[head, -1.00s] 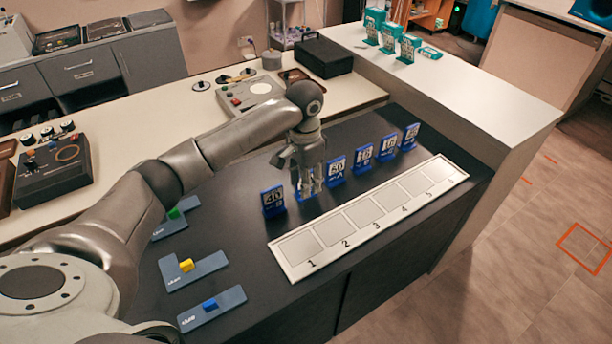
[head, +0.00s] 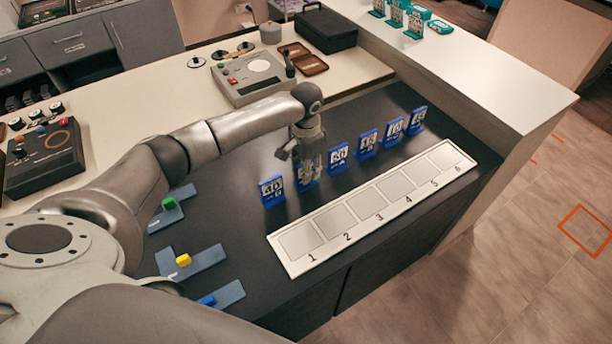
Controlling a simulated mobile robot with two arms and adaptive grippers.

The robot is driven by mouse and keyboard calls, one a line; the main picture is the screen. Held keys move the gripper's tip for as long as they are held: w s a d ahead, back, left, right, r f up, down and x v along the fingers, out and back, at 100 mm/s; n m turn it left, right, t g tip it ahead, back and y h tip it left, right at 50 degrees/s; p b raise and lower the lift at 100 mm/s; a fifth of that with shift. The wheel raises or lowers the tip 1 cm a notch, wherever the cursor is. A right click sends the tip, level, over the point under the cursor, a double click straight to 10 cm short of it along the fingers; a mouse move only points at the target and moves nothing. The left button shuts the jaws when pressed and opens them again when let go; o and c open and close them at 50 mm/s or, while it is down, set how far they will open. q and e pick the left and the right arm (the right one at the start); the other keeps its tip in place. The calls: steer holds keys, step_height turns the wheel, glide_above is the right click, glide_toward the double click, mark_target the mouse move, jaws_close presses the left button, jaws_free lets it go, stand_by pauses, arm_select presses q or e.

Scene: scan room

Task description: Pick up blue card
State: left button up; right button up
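Several blue cards with white printed faces stand upright in a row on the dark counter: the leftmost card (head: 272,191), a second card (head: 303,183) partly hidden by my gripper, then a third (head: 339,158), a fourth (head: 367,144), a fifth (head: 394,131) and the far one (head: 418,119). My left gripper (head: 309,174) points down at the second card, its fingers overlapping it. Whether the fingers are closed on that card is too small to tell. My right gripper is out of view.
A white strip with numbered squares (head: 290,262) lies in front of the cards. Grey plates with a green block (head: 169,203), yellow block (head: 183,260) and blue block (head: 207,300) lie at left. Teal boxes (head: 414,23) stand on the white raised counter (head: 480,75).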

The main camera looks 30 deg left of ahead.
arm_select(q)
steer(key=shift+f, duration=1.05)
jaws_close()
steer(key=shift+r, duration=0.1)
